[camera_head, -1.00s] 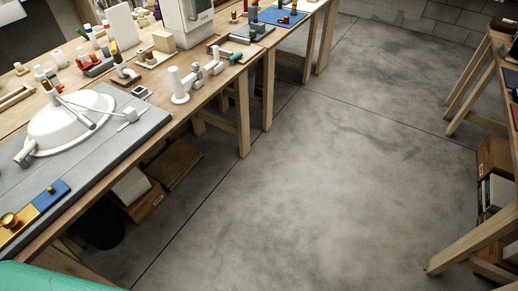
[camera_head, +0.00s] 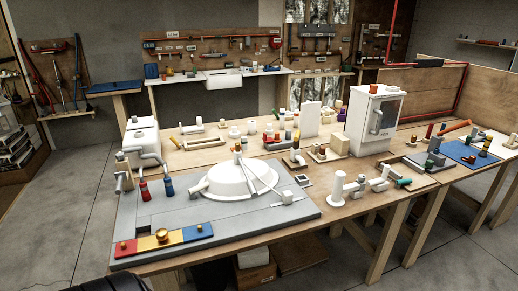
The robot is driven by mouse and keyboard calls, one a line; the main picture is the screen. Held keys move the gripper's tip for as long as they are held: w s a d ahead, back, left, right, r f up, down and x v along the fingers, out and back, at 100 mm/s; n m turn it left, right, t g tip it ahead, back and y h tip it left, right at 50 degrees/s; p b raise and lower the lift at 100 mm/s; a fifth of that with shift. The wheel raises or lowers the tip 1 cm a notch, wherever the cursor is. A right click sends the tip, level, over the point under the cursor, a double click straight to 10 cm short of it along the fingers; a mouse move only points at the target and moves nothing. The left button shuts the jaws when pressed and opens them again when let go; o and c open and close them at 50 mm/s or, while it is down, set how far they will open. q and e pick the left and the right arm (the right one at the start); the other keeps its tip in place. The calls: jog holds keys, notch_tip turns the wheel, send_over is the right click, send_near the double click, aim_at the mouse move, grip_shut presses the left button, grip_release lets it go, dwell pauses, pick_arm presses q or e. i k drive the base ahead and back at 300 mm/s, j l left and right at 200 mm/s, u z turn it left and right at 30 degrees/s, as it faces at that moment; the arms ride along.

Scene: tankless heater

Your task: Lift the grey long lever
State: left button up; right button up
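A large grey panel (camera_head: 160,218) lies on the near wooden workbench, with a white dome (camera_head: 222,180) on it. A thin, long grey lever (camera_head: 245,172) rests slanted over the dome, its upper end near the dome's top. A second grey-white bar (camera_head: 266,183) runs from the dome's top down to a small light block (camera_head: 288,197) at the right. I cannot tell for certain which is the grey long lever. Neither of my grippers shows in view.
A white cabinet with a glass door (camera_head: 375,118) stands at the bench's back right. White pipe fittings (camera_head: 362,186) stand right of the panel. A red, yellow and blue strip (camera_head: 162,240) lies along its front. Concrete floor (camera_head: 60,215) is clear at left.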

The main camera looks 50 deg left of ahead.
aim_at(253, 190)
jog(key=u, duration=1.9)
